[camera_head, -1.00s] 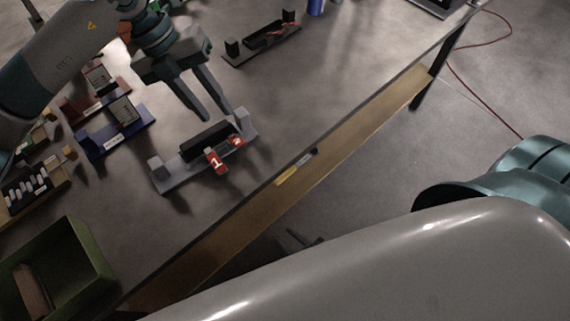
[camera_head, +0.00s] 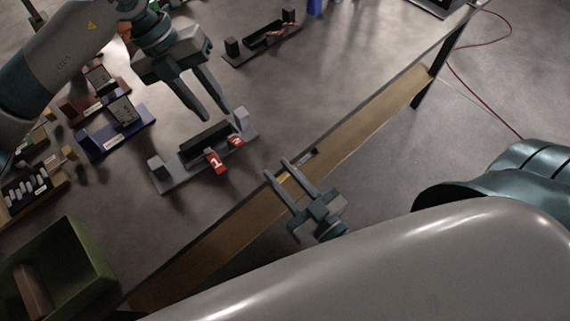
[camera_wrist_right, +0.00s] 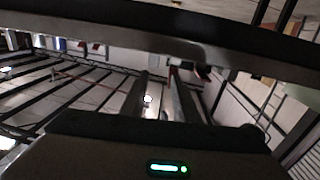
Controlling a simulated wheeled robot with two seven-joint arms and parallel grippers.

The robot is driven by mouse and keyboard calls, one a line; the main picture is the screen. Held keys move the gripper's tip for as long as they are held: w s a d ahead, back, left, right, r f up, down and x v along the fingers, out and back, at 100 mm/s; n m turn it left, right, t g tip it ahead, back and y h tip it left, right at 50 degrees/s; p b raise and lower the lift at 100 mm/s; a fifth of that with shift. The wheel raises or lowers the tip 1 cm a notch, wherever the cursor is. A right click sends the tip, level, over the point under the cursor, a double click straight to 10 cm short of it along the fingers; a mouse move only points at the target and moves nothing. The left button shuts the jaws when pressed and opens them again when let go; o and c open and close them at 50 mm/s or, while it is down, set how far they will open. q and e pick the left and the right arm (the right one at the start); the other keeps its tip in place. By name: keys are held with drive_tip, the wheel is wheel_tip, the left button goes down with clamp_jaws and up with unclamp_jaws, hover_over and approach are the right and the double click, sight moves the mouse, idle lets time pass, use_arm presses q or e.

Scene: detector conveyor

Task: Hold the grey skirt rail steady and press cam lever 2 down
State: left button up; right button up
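The grey skirt rail (camera_head: 178,178) lies on the table with a black block (camera_head: 204,141) along it. Two red cam levers stick out at its front side, lever 1 (camera_head: 216,163) and lever 2 (camera_head: 236,141). My left gripper (camera_head: 214,115) is open and empty, its fingers pointing down just behind the rail's right part; I cannot tell if they touch it. My right gripper (camera_head: 277,167) is open and empty at the table's front edge, to the right of and nearer than the levers. Its two fingers also show in the right wrist view (camera_wrist_right: 160,95).
A blue fixture (camera_head: 118,137) and a dark red fixture (camera_head: 98,92) stand left. A green bin (camera_head: 85,262) is at lower left. Another dark fixture (camera_head: 262,45) stands at the back.

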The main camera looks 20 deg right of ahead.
sight(245, 120)
drive_tip(key=shift+w+d+r, duration=0.5)
drive_tip(key=shift+d+r, duration=0.1)
drive_tip(key=shift+r, duration=0.05)
drive_tip(key=shift+m, duration=0.3)
drive_tip(key=shift+w, duration=0.15)
drive_tip(key=x, duration=1.7)
drive_tip(key=shift+c, duration=0.7)
